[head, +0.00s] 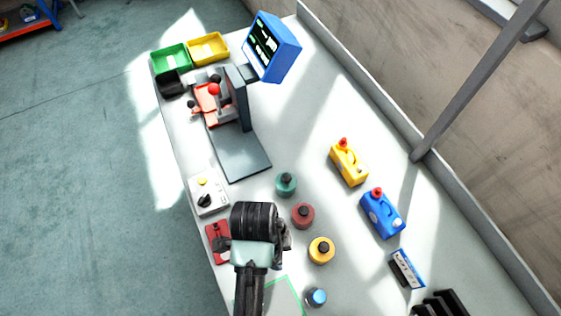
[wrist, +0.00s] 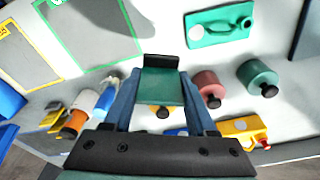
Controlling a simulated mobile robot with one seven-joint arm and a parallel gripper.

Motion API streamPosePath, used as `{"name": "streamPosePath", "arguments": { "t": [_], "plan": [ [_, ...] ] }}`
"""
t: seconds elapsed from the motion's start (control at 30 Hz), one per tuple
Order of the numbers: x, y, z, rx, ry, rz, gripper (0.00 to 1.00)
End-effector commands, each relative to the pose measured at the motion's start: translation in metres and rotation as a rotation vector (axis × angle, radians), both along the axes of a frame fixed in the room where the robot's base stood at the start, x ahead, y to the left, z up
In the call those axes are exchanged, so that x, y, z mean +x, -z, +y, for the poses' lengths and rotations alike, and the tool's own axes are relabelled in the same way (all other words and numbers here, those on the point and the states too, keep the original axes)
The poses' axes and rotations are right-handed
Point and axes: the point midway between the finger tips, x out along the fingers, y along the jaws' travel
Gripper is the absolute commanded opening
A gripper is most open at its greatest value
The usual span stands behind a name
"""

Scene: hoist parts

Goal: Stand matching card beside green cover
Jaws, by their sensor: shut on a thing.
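My gripper (wrist: 160,92) is shut on a small card (wrist: 160,88) with a dark green face and a black strip along its far edge. In the head view my arm hides the card, and my gripper (head: 258,222) is over the front part of the bench. The green cover (head: 286,184), round with a black knob, stands upright on the bench, above and right of my gripper. It also shows in the wrist view (wrist: 258,78), to the right of the card and apart from it.
Red (head: 303,215), yellow (head: 321,250) and blue (head: 316,297) round pieces stand near the cover. Yellow (head: 349,163) and blue (head: 382,214) cans are further right. A flat green piece (wrist: 218,26) lies on the bench beside a green outline (wrist: 88,62). A grey machine base (head: 240,152) is beyond.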

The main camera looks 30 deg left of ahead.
Motion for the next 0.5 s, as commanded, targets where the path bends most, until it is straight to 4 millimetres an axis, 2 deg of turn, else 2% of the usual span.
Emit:
{"name": "streamPosePath", "arguments": {
  "t": [0.1, 0.37, 0.5],
  "plan": [
    [-0.001, 0.023, 0.000, -0.002, -0.001, 0.005, 0.00],
    [-0.001, 0.052, -0.001, -0.001, 0.000, 0.003, 0.00],
    [-0.001, 0.073, 0.000, -0.002, -0.002, 0.003, 0.00]
  ]
}}
